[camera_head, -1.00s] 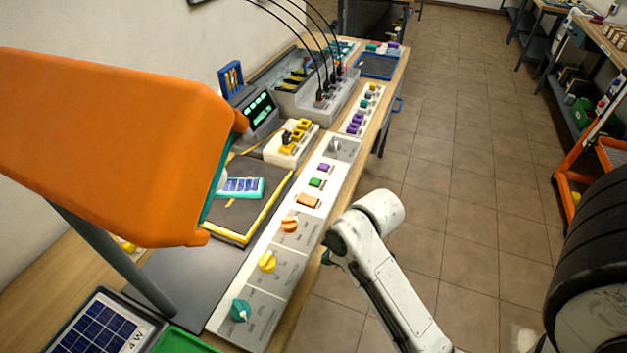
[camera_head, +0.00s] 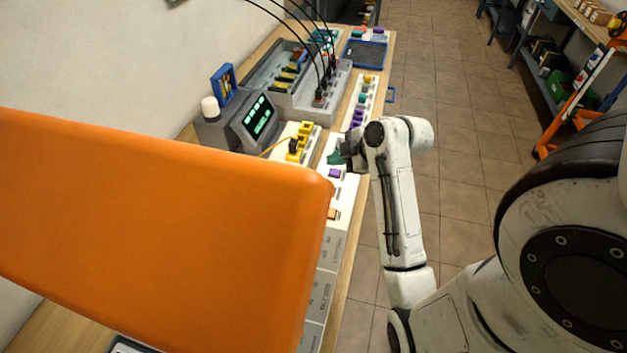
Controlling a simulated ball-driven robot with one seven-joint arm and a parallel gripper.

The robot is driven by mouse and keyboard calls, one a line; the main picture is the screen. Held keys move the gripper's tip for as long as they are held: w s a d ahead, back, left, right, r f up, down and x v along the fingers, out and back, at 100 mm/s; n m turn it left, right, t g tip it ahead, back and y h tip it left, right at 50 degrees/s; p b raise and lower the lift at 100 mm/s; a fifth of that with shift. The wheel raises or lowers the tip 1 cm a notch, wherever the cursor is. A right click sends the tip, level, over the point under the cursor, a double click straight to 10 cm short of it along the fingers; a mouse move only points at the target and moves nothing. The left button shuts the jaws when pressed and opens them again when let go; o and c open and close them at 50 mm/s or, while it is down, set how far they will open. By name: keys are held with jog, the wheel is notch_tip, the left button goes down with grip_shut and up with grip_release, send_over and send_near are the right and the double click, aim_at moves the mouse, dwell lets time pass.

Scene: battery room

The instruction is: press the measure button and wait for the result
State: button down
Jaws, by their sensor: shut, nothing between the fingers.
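A white control strip (camera_head: 345,221) runs along the front edge of the bench. It carries a purple button (camera_head: 335,173) and an orange button (camera_head: 332,214), partly covered by the large orange body in front. I cannot read which one is the measure button. A grey meter screen (camera_head: 258,121) shows green readouts too small to read.
A large orange body (camera_head: 160,225) blocks the near left. A yellow-topped connector block (camera_head: 296,142) and a grey tray with black cables (camera_head: 318,98) stand beyond the strip. A blue tray (camera_head: 366,54) lies at the far end.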

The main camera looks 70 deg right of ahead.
jog(key=shift+w+d, duration=0.1)
jog(key=shift+w, duration=0.15)
jog(key=shift+w+f, duration=0.1)
notch_tip(320, 180, down, 8)
jog(key=b, duration=0.7)
jog(key=shift+f+b, duration=0.3)
jog(key=shift+b, duration=0.2)
jog(key=shift+f, duration=0.1)
dwell(1.5)
jog(key=shift+f, duration=0.3)
